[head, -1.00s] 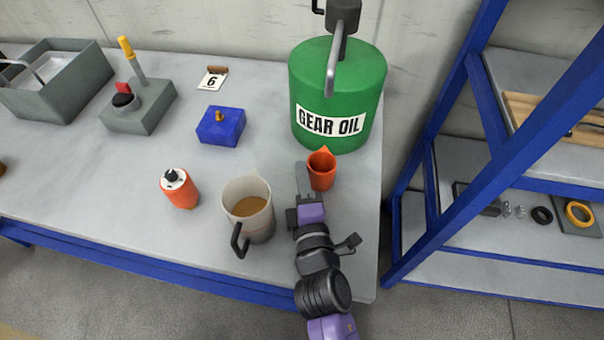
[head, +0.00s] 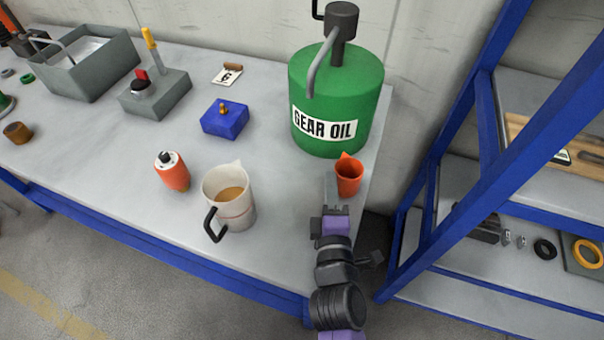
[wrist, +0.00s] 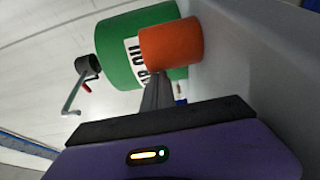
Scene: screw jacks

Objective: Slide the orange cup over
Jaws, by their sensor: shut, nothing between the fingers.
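The orange cup (head: 349,176) stands upright on the bench near its right edge, just in front of the green gear oil drum. My gripper (head: 331,185) is shut and empty, with its fingers along the cup's left side. In the wrist view the cup (wrist: 171,44) is close beyond the fingertips (wrist: 157,88) and in front of the drum. I cannot tell whether the fingers touch the cup.
The green gear oil drum (head: 337,97) stands behind the cup. A measuring jug (head: 230,194) of brown liquid is to the left, with an orange can (head: 172,171) and a blue block (head: 225,119) beyond. A blue shelf rack (head: 445,150) stands past the bench's right edge.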

